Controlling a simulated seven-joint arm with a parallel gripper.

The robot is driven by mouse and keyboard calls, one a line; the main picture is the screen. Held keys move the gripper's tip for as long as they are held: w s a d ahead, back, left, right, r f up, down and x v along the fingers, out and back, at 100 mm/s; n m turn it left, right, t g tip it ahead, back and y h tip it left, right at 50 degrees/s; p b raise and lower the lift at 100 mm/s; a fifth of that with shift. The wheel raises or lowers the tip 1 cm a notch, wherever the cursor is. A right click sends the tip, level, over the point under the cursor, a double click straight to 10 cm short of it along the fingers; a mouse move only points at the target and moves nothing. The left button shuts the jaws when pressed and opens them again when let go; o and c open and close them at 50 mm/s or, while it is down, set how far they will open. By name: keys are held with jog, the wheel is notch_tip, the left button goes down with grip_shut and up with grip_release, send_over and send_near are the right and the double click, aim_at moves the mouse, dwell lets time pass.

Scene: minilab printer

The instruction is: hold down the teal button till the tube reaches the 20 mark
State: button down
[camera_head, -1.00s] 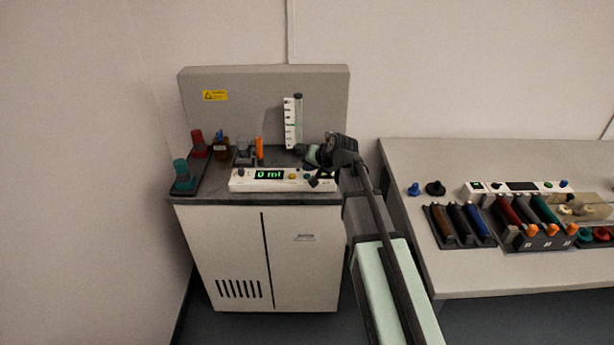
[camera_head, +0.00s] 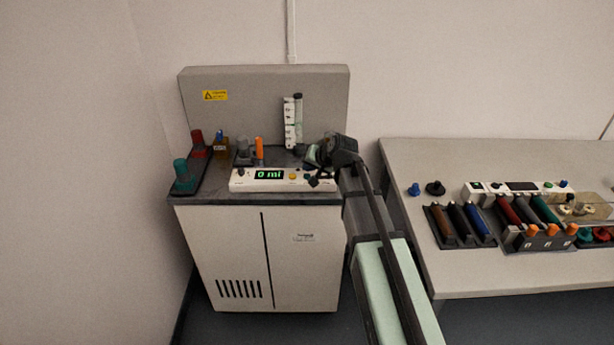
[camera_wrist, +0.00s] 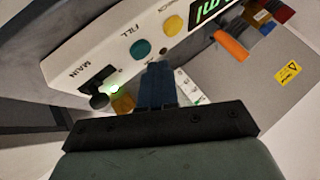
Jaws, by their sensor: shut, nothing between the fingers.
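The teal button (camera_wrist: 141,47), marked FILL, sits on the white control panel (camera_wrist: 62,66) in the wrist view. My gripper (camera_wrist: 158,68) is shut and empty. Its fingertips are close by the teal button in the picture, and the button's face is uncovered. In the head view my gripper (camera_head: 314,180) is at the right part of the panel and hides some of it. The clear tube (camera_head: 299,118) stands upright behind the panel beside a white scale (camera_head: 289,122). The scale's numbers are too small to read. The green display (camera_head: 269,175) reads 0 ml.
A yellow button (camera_wrist: 172,25) is next to the teal one. A MAIN switch (camera_wrist: 97,80) and a lit green lamp (camera_wrist: 116,89) are on the other side. An orange piece (camera_head: 260,148) and bottles stand behind the panel. A second bench (camera_head: 470,280) is at right.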

aim_at(309, 177)
jog(key=shift+f, duration=0.9)
dwell(0.8)
jog(key=shift+r, duration=0.1)
dwell(4.6)
jog(key=shift+r, duration=0.8)
jog(key=shift+r, duration=2.5)
